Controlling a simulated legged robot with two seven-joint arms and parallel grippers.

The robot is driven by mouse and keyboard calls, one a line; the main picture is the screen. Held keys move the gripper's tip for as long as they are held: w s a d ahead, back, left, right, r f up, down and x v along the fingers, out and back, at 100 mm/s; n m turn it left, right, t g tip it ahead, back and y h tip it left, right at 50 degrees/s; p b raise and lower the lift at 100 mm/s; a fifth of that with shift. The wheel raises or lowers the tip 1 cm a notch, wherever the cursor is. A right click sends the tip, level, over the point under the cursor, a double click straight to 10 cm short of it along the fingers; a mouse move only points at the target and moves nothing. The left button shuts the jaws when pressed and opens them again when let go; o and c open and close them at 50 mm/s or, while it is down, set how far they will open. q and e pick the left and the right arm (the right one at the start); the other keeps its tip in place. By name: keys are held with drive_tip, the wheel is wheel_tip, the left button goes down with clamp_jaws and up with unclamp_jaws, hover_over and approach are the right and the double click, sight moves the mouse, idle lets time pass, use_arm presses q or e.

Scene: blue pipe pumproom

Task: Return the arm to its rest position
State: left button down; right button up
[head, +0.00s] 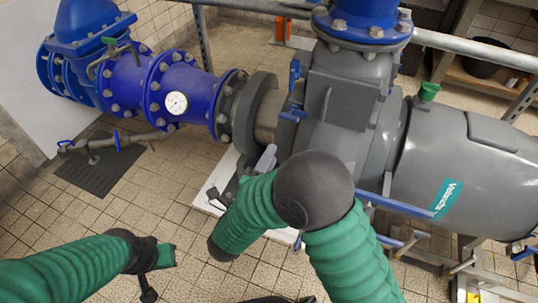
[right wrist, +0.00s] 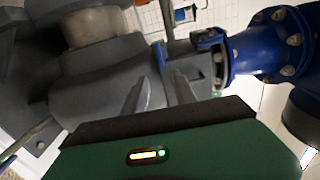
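My right arm comes up from the bottom in the head view. It bends at a dark round elbow, and its green forearm reaches back to the left. My right gripper (head: 266,158) shows as a light grey finger in front of the grey pump's flange. In the right wrist view the two grey fingers of this gripper (right wrist: 161,82) stand apart with nothing between them. My left arm comes in from the lower left. Its gripper (head: 150,279) is low over the tiled floor, and its fingers cannot be made out clearly.
A large grey pump (head: 466,160) fills the right. Blue pipe (head: 187,80) with a white gauge (head: 176,103) runs left from it. A grey rail (head: 460,44) crosses at the top. A dark mat (head: 100,170) lies on the floor.

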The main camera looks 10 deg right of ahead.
idle(0.4)
wheel_tip(320, 180, down, 5)
drive_tip(key=w+n+g+y, duration=0.3)
drive_tip(key=n+y, duration=0.7)
drive_tip(key=n, duration=0.3)
drive_tip(key=s+d+f+n+g, duration=0.35)
drive_tip(key=s+n, duration=0.25)
drive_tip(key=s, duration=0.4)
drive_tip(key=s+d+f+n+g, duration=0.2)
drive_tip(key=s+d+n+g, duration=0.3)
drive_tip(key=s, duration=0.4)
wheel_tip(320, 180, up, 37)
drive_tip(key=s+n+p, duration=0.1)
drive_tip(key=p, duration=3.7)
drive_tip(key=shift+s+d+r+g, duration=0.2)
drive_tip(key=shift+d+g, duration=0.25)
